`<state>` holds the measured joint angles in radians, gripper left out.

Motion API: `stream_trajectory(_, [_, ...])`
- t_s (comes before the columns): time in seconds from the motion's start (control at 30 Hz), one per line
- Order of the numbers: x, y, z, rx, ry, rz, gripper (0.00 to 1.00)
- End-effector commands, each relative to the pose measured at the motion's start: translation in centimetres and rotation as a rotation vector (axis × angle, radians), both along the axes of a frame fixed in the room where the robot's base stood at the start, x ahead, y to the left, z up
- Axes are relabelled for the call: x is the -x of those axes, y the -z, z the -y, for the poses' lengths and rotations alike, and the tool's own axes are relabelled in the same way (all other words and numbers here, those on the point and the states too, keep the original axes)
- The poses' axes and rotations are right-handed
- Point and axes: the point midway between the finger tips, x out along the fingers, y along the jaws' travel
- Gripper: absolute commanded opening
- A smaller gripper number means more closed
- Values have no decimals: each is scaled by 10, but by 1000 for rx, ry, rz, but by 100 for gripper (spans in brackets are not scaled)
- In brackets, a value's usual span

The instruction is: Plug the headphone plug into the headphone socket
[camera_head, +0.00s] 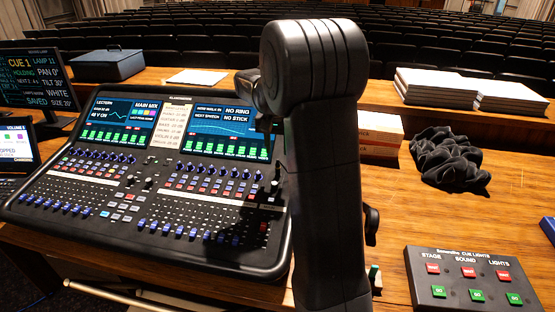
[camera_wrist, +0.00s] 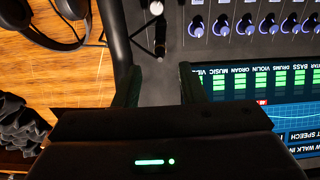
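The mixing desk (camera_head: 150,190) stands on the wooden table, left of my arm in the head view. Its edge panel shows upside down in the wrist view (camera_wrist: 165,80). My gripper (camera_wrist: 160,88) is over this panel, its two fingers apart with nothing visible between them. Ahead of the fingers is a small dark upright piece with a bright end (camera_wrist: 160,38), probably the headphone plug, with a thin dark cord beside it. I cannot tell whether it touches the desk. Black headphones (camera_wrist: 62,35) lie on the wood at the upper left. I cannot make out the socket.
A cue-light box (camera_head: 470,285) sits at the front right. A crumpled black cloth (camera_head: 448,160), a box (camera_head: 381,132) and paper stacks (camera_head: 440,88) are right of my arm. Monitors (camera_head: 40,80) stand at the left. Some bare wood shows at the right.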

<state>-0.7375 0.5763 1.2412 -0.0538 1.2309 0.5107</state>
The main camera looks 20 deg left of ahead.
Motion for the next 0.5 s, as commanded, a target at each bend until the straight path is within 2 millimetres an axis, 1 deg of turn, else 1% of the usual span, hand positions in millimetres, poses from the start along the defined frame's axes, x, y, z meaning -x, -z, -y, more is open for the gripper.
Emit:
stream_trajectory(0.03, [1, -13, 0, -4, 0, 4, 37])
stream_trajectory(0.2, [5, -47, 1, -1, 0, 2, 37])
stream_trajectory(0.33, [6, -63, 1, -1, 0, 1, 37])
stream_trajectory(0.5, [7, -72, 2, 0, 0, 0, 37])
